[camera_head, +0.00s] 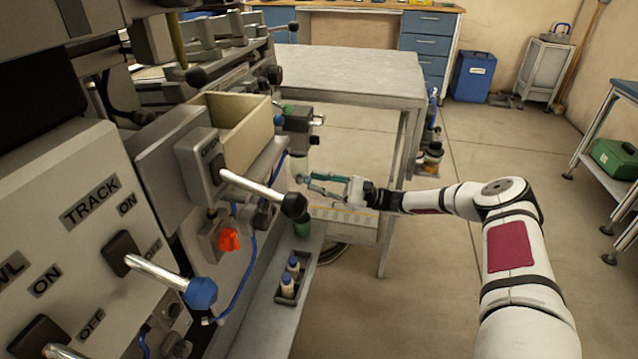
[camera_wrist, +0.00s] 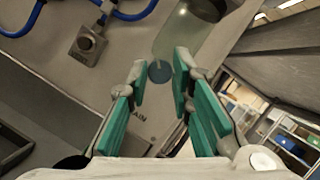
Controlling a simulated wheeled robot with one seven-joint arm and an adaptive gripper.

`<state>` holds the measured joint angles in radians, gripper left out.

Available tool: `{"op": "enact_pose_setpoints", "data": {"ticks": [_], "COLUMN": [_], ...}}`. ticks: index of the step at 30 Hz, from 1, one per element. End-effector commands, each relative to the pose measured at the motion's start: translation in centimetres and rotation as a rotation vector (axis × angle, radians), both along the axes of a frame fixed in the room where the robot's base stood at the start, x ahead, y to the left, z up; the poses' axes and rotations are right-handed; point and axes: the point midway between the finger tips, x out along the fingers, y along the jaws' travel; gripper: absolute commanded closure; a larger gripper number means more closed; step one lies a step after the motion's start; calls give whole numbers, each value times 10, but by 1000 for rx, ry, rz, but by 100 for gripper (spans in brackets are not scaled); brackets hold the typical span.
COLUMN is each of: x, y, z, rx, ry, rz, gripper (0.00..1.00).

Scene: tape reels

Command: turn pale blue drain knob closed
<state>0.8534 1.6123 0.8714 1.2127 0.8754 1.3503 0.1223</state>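The drain knob (camera_wrist: 160,71) shows in the wrist view as a small, round blue-teal disc on a grey panel, below a translucent cylinder. A partly covered label ending in "AIN" lies near it. My gripper (camera_wrist: 159,78) is open, with its green-padded fingers on either side of the knob and a gap to each side. Whether the fingertips reach the knob's depth I cannot tell. In the head view my gripper (camera_head: 306,184) is beside the machine's side, and the knob cannot be made out there.
An orange-red knob (camera_head: 229,239) and levers with black and blue ends jut from the machine. A tray with small bottles (camera_head: 287,286) sits below. A grey table (camera_head: 350,75) stands behind my arm. Blue tubing (camera_wrist: 60,12) and a square fitting (camera_wrist: 87,45) are left of the knob.

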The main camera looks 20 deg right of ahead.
Motion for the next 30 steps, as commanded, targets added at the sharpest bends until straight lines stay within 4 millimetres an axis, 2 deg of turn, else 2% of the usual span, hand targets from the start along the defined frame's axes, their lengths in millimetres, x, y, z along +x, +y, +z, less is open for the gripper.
{"op": "enact_pose_setpoints", "data": {"ticks": [1,2,14,17,30], "x": [0,0,-1,-4,-28], "y": [0,0,-5,-16,-91], "z": [-1,-1,-2,-6,-33], "rx": [0,0,0,-1,0], "ry": [1,1,1,2,1], "rz": [0,0,-1,-3,-3], "gripper": [66,60,60,60,60]}}
